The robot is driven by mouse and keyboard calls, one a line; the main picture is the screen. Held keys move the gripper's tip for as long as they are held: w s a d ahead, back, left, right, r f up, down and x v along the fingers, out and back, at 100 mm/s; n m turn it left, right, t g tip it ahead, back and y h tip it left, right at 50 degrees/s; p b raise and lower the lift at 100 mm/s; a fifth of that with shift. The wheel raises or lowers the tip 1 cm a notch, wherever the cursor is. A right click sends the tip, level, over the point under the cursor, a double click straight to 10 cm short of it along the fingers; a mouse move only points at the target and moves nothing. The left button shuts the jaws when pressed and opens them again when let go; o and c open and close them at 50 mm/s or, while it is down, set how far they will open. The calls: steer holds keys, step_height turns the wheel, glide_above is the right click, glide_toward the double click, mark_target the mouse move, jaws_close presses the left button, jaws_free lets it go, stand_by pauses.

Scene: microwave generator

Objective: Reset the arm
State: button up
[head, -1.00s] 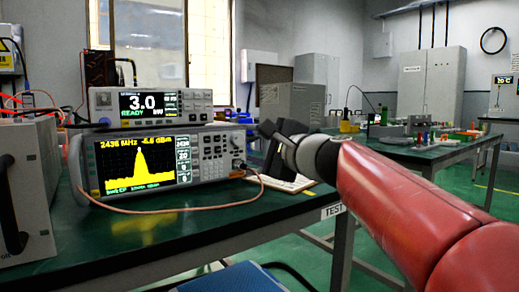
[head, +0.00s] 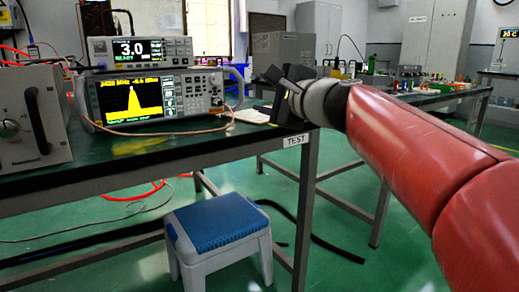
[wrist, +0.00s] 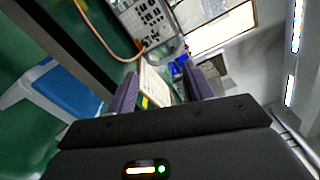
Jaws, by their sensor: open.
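My red arm reaches in from the right in the head view. My gripper (head: 275,90) is at its far end, dark and seen from behind, near the right front corner of the green-topped test bench (head: 150,158). In the wrist view my gripper (wrist: 160,82) shows two purple-grey fingers spread apart with nothing held between them. Beyond the gap lies a pale book or board (wrist: 154,84) on the bench. It also shows behind the gripper in the head view (head: 252,116).
A spectrum display unit (head: 150,98) and a 3.0 kW unit (head: 138,49) are stacked on the bench. A copper cable (head: 190,133) runs along its front. A blue-topped stool (head: 222,226) stands before the bench. Another bench (head: 415,98) stands behind right. Black hoses (head: 330,245) lie on the floor.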

steer(key=s+d+f+n+g+h, duration=0.3)
steer(key=s+d+f+n, duration=0.15)
steer(key=s+f, duration=0.55)
steer(key=s+d+f+n+g+h, duration=0.4)
steer(key=s+f, duration=0.4)
steer(key=f, duration=0.5)
steer(key=s+d+f+n+g+h, duration=0.2)
steer(key=s+d+f+n+h, duration=0.15)
steer(key=s+f+n, duration=0.45)
step_height(320, 180, up, 10)
steer(key=s+d+m+p, duration=0.1)
steer(key=s+m+p, duration=0.1)
steer(key=p, duration=1.1)
steer(key=shift+d+f, duration=0.15)
steer(key=shift+d, duration=0.05)
steer(key=shift+y, duration=0.25)
